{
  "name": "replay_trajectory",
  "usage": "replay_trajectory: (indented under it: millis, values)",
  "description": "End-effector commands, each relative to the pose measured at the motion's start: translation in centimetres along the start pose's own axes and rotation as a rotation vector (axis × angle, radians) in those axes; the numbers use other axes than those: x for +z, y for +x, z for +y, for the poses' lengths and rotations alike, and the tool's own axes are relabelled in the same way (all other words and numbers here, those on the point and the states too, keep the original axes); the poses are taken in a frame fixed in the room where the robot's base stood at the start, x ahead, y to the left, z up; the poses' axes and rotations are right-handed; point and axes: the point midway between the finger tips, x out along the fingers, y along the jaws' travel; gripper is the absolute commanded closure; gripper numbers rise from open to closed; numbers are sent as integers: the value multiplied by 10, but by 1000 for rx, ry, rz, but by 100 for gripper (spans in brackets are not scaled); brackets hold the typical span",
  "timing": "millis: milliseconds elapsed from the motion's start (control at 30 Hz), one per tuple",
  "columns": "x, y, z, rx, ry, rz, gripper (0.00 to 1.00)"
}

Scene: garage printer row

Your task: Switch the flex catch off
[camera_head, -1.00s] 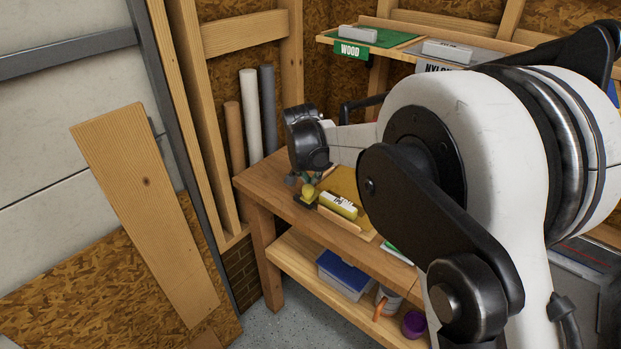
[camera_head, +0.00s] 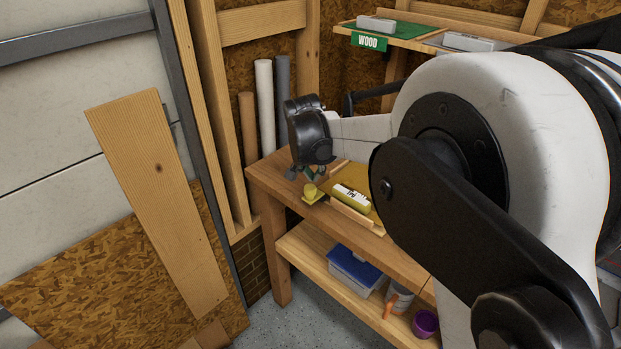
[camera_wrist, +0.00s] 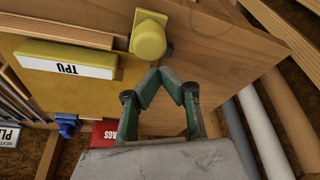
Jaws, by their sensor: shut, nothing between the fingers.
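A yellow catch with a rounded knob (camera_head: 311,191) sits on the wooden bench beside a yellow TPU box (camera_head: 350,196); I take it as the flex catch. In the wrist view the catch (camera_wrist: 148,38) is just beyond my fingertips, and the TPU box (camera_wrist: 68,58) lies to its left. A dark round part touches the knob's right side. My gripper (camera_wrist: 162,76) has green fingers that meet at their tips and hold nothing. It points at the catch; I cannot tell if it touches. In the head view my gripper (camera_head: 306,173) is small and partly hidden under the wrist.
A wooden lip (camera_head: 353,215) edges the yellow tray. Tubes (camera_head: 265,105) stand against the wall behind the bench. A blue-lidded box (camera_head: 354,267) and a purple cup (camera_head: 425,323) are on the lower shelf. A blue clip (camera_wrist: 67,125) and red rags label (camera_wrist: 103,133) show below.

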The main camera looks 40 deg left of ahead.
Motion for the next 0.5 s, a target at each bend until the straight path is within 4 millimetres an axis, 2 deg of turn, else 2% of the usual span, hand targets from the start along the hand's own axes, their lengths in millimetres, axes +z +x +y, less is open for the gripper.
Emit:
replay_trajectory:
  millis: [133,500]
  values:
    - [-22,7,6,2,5,2,100]
    - [-21,-57,6,2,3,4,100]
